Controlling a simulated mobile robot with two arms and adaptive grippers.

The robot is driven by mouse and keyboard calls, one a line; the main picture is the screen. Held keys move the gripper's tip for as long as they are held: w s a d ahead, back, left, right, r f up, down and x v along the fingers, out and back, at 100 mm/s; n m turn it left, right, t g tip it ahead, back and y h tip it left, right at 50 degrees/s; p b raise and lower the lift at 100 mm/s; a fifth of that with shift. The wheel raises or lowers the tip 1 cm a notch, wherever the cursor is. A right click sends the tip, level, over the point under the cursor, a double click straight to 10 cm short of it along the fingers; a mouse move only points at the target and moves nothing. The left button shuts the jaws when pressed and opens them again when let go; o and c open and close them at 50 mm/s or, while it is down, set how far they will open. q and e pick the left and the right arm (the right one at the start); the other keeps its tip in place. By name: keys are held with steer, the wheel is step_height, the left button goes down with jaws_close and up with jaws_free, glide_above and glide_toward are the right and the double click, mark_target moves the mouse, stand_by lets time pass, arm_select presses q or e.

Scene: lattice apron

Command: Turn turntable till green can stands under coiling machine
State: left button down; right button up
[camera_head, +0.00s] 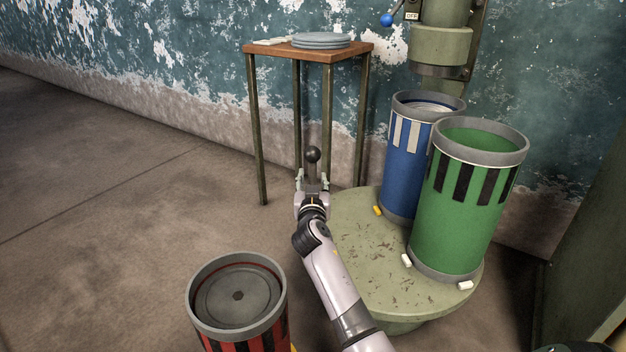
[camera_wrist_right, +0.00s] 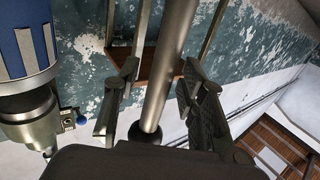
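The green can (camera_head: 460,205) stands upright at the front right of the pale green turntable (camera_head: 365,255). The blue can (camera_head: 402,170) stands behind it on the turntable, below the coiling machine (camera_head: 440,45). A post (camera_wrist_right: 172,60) with a black ball knob (camera_head: 312,155) rises at the turntable's left side. My right gripper (camera_head: 312,180) is at this post. In the right wrist view its fingers (camera_wrist_right: 158,95) are spread on both sides of the post, with gaps visible, and the knob lies near the palm. My left gripper is not in view.
A red can (camera_head: 238,292) stands on the floor at front left, close to my right arm. A small table (camera_head: 310,52) with grey discs (camera_head: 321,40) stands by the wall. White blocks (camera_head: 465,285) sit beside the green can's foot. The floor at left is clear.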

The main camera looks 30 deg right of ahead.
steer(key=shift+c, duration=0.4)
jaws_close()
stand_by(0.4)
